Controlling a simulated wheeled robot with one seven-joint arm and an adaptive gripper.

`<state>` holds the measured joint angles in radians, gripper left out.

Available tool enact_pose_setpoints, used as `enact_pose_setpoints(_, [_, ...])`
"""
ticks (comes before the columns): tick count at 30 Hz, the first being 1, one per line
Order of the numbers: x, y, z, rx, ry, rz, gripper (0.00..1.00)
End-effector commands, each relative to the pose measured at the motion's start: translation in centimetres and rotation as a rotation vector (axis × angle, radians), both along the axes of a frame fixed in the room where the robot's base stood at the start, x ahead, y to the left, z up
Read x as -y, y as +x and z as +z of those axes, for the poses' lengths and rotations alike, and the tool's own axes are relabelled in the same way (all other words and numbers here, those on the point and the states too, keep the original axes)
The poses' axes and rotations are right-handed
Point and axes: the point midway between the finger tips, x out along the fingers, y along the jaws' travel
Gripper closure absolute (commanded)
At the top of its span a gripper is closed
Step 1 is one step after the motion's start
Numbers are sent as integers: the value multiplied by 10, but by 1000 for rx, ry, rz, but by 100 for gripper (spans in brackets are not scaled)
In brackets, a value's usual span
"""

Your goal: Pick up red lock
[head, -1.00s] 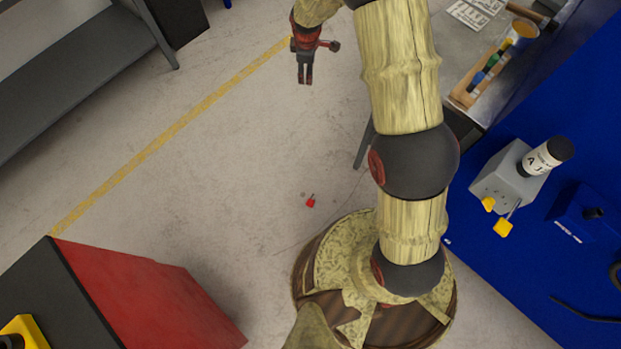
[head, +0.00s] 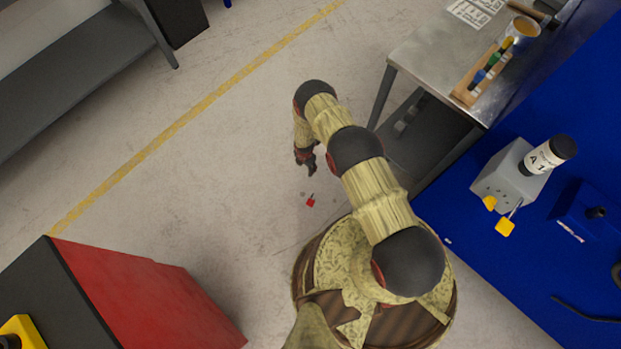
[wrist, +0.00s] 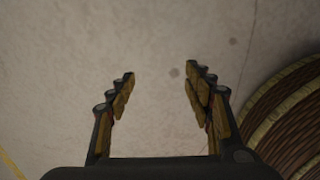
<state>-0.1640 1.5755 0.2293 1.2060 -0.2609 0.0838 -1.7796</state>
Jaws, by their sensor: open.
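The red lock (head: 310,202) is a small red body with a short grey shackle, lying on the floor near my base in the head view. My gripper (head: 311,171) hangs above the floor, a little above the lock in the picture and apart from it. In the wrist view my gripper (wrist: 160,76) is open, with nothing between its fingers. The lock does not show in the wrist view; only bare floor with small dark spots lies beyond the fingertips.
A red cabinet (head: 150,295) with a dark top stands at lower left. A metal table (head: 425,50) stands at upper right, beside a blue surface (head: 470,210) holding a grey box (head: 505,180). A grey bench (head: 80,60) is at upper left. The floor around the lock is clear.

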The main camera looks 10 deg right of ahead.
Motion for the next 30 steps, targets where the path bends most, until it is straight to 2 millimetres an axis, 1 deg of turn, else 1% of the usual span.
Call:
enact_pose_setpoints(1, [1,-24,-29,-19,-1,43,48])
enact_pose_setpoints(3, [2,-48,-57,-30,1,99,48])
enact_pose_setpoints(6, [3,-76,-87,-42,3,164,48])
enact_pose_setpoints(9, [4,-95,-106,-50,5,205,48])
enact_pose_setpoints(14, [4,-105,-120,-52,8,230,48])
enact_pose_setpoints(19, [5,-106,-137,-54,7,229,48])
enact_pose_setpoints(25, [6,-107,-152,-54,8,228,48])
enact_pose_setpoints(30, [8,-109,-177,-54,8,228,48])
